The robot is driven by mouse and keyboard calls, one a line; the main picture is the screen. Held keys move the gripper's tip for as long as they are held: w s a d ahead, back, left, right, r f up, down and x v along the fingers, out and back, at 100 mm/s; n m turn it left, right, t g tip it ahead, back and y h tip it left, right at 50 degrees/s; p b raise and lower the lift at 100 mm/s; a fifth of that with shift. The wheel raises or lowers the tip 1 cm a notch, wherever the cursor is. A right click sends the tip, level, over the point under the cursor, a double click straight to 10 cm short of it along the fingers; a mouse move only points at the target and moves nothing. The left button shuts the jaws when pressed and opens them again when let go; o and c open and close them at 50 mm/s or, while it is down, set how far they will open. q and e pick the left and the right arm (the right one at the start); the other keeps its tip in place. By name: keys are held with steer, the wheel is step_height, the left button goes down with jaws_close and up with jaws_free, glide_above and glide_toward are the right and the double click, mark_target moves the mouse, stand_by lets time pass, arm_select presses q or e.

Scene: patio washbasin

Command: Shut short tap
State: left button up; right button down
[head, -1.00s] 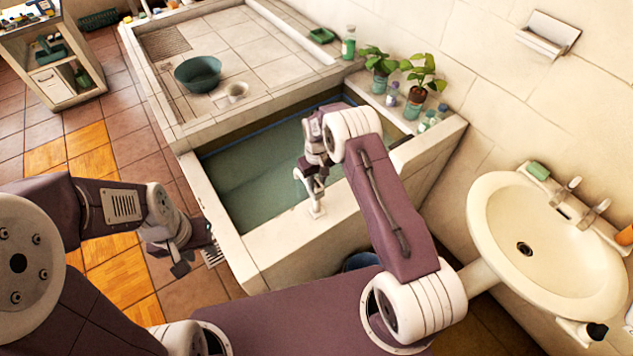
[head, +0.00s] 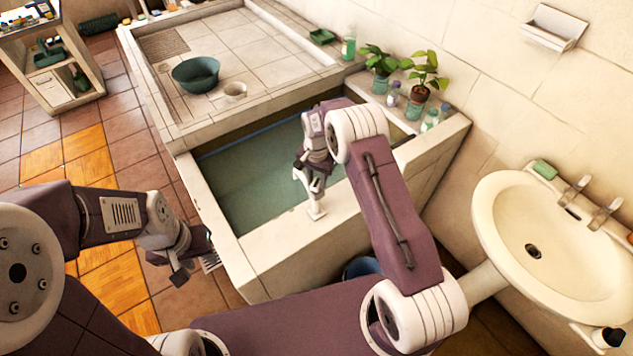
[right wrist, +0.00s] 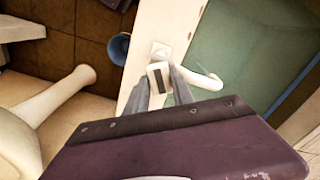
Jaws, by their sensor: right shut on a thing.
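The short tap (head: 316,212) is small and white and stands on the pale front ledge of the water-filled tub. In the right wrist view its square base sits on the ledge, its white spout (right wrist: 203,80) reaches over the water, and its block-like handle (right wrist: 158,69) with a dark slot lies between my grey fingers. My right gripper (right wrist: 157,85) is shut on this handle; in the head view the right gripper (head: 311,180) comes down onto the tap from above. My left gripper (head: 182,265) hangs at the left, outside the tub, away from the tap; its finger gap is unclear.
The tub (head: 275,258) has a raised ledge around greenish water. A white washbasin (head: 495,225) stands at the right. Potted plants (head: 421,77) and bottles line the right ledge. A blue bucket (right wrist: 119,48) stands below the tub's front. A green bowl (head: 196,74) lies on the tiled slab.

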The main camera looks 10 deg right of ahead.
mark_target(316, 183)
steer(key=m+b, duration=0.1)
steer(key=m, duration=0.5)
steer(key=shift+m, duration=0.3)
stand_by(0.5)
steer(key=c, duration=1.1)
jaws_free()
steer(key=shift+r, duration=0.1)
step_height(316, 183, up, 9)
steer(key=shift+b, duration=0.8)
